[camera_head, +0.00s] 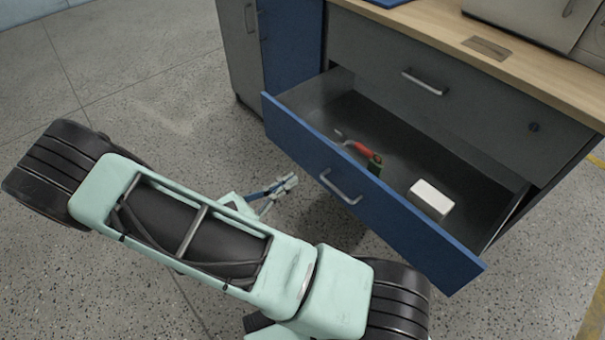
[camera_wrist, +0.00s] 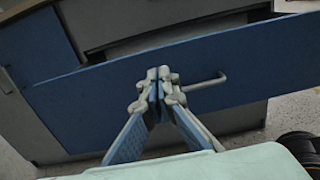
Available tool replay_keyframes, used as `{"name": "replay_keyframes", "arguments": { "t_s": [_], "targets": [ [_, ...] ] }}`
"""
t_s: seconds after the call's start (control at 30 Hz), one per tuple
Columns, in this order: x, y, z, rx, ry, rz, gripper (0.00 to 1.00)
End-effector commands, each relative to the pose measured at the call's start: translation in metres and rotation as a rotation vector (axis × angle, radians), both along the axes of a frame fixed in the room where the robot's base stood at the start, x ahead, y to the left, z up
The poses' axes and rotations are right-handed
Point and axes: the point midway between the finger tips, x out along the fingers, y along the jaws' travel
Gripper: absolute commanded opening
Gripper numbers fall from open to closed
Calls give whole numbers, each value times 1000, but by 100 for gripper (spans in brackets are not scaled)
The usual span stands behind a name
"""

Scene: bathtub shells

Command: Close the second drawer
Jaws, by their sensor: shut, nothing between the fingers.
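The second drawer (camera_head: 365,194) is pulled well out of the cabinet, below a closed grey top drawer (camera_head: 440,80). Its blue front has a metal bar handle (camera_head: 340,187). Inside it lie a red-handled tool (camera_head: 358,147) and a white block (camera_head: 430,200). My gripper (camera_head: 291,181) is shut and empty, in front of the drawer front and left of the handle. In the wrist view, the fingertips (camera_wrist: 158,75) appear in front of the blue drawer front (camera_wrist: 262,58), with the handle (camera_wrist: 207,82) just to their right. I cannot tell whether they touch the front.
A wooden worktop (camera_head: 440,22) tops the cabinet, with a light box-like unit (camera_head: 530,18) on it. A cabinet door (camera_head: 240,50) stands left of the drawers. The speckled floor (camera_head: 170,90) is clear to the left.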

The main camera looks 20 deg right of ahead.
Motion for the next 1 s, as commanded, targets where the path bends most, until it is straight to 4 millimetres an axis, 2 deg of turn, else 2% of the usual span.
{"name": "replay_keyframes", "arguments": {
  "t_s": [0.3, 0.5, 0.7, 1.0],
  "targets": [
    [21, -64, -2, 0, 1, -7, 0],
    [34, -98, -2, 0, -1, -5, 0],
    [41, -115, -1, 1, 0, -2, 0],
    [43, -118, 1, 1, 0, -2, 0]
  ]
}}
